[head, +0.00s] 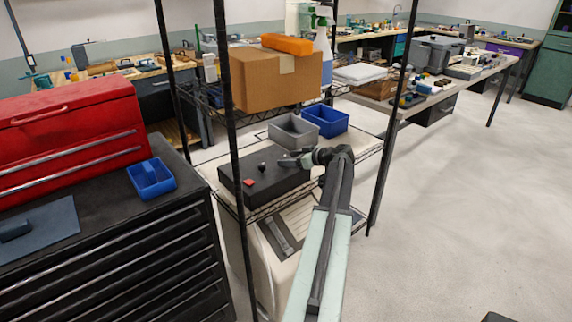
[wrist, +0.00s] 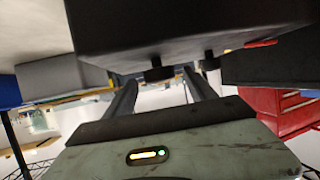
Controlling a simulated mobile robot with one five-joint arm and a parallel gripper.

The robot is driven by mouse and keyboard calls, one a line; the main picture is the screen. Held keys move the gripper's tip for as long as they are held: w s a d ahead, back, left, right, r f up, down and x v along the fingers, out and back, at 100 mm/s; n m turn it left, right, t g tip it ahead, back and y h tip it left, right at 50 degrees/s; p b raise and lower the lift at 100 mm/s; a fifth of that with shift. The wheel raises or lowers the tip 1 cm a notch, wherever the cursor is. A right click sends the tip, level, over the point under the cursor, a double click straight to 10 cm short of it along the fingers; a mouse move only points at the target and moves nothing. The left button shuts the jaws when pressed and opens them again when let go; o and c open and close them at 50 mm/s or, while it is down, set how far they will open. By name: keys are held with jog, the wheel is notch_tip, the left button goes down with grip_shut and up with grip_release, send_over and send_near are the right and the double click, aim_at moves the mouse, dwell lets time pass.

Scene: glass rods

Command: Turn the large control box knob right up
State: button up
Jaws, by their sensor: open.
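The dark control box (head: 285,183) sits on the middle shelf of the wire rack; it fills the top of the wrist view (wrist: 180,22), which looks inverted. A black knob (wrist: 158,72), the larger-looking one, lies between the fingertips of my gripper (wrist: 160,78). The fingers are open, one on each side; contact cannot be told. A second black knob (wrist: 209,62) is beside the right finger, and also shows in the head view (head: 262,168). A red switch (head: 249,182) is near the box's left end. In the head view my gripper (head: 288,160) hides the first knob.
Grey (head: 293,131) and blue (head: 326,120) bins stand behind the box. Rack posts (head: 228,120) rise around the shelf, and a cardboard box (head: 270,82) sits above. A red toolbox (head: 70,135) is at left.

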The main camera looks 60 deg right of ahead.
jog(key=shift+w+f, duration=0.2)
jog(key=shift+w, duration=0.35)
jog(key=c, duration=1.2)
jog(key=shift+s+a, duration=0.1)
jog(key=shift+a, duration=0.3)
jog(key=shift+c, duration=0.7)
jog(key=shift+d, duration=0.25)
jog(key=m+h, duration=0.1)
jog(key=m+g+h, duration=0.1)
jog(key=m+h, duration=0.1)
jog(key=a+m+h, duration=0.1)
jog(key=h, duration=0.1)
jog(key=shift+w+m, duration=0.25)
jog(key=shift+m, duration=0.05)
jog(key=m+g+h, duration=0.1)
jog(key=m, duration=0.1)
jog(key=m+g+h, duration=0.3)
jog(key=g+h, duration=0.1)
jog(key=shift+w+m, duration=0.25)
jog(key=shift+m, duration=0.45)
